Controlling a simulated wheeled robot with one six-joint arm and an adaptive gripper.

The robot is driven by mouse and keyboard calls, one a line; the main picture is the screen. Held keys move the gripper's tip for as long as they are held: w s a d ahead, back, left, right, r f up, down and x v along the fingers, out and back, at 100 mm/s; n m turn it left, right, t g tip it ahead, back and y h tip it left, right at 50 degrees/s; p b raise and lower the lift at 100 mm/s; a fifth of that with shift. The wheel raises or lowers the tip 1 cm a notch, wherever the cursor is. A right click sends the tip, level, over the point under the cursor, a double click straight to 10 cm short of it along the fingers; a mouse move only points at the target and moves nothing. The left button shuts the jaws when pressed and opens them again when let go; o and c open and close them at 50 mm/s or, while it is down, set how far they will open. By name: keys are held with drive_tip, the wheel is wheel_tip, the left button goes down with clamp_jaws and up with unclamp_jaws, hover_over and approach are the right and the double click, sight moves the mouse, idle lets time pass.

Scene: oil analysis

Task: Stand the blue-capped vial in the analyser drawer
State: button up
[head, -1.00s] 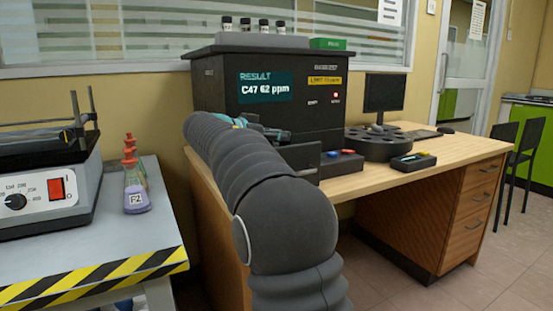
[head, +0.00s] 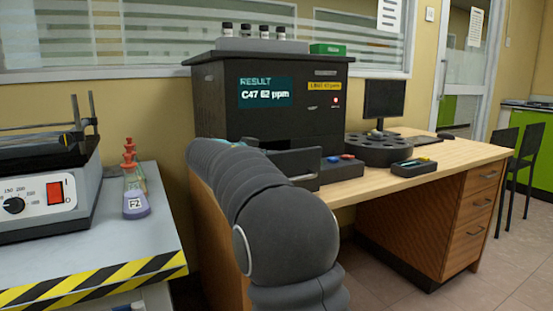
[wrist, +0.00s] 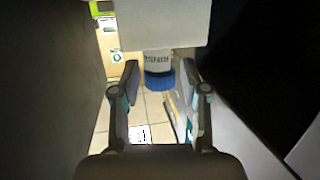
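The blue-capped vial (wrist: 159,72) shows in the wrist view, with a white body, an upside-down label reading RINSE and its blue cap towards me. Its far end is hidden at a pale grey block (wrist: 165,25); I cannot tell whether it sits in it. My gripper (wrist: 160,72) has one finger on each side of the cap, with a visible gap on both sides. In the head view the black analyser (head: 275,110) has its drawer (head: 292,164) out at the lower front. My arm hides the gripper, the vial and part of the drawer there.
Several vials (head: 262,32) stand on the analyser top beside a green box (head: 328,49). A dark carousel (head: 380,150) and a small black tray (head: 414,167) are on the desk at right. A flask (head: 134,195) stands on the left bench. Dark surfaces flank my gripper in the wrist view.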

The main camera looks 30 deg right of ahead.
drive_tip(key=shift+r, duration=0.1)
drive_tip(key=shift+r, duration=0.1)
drive_tip(key=v, duration=1.2)
idle(1.1)
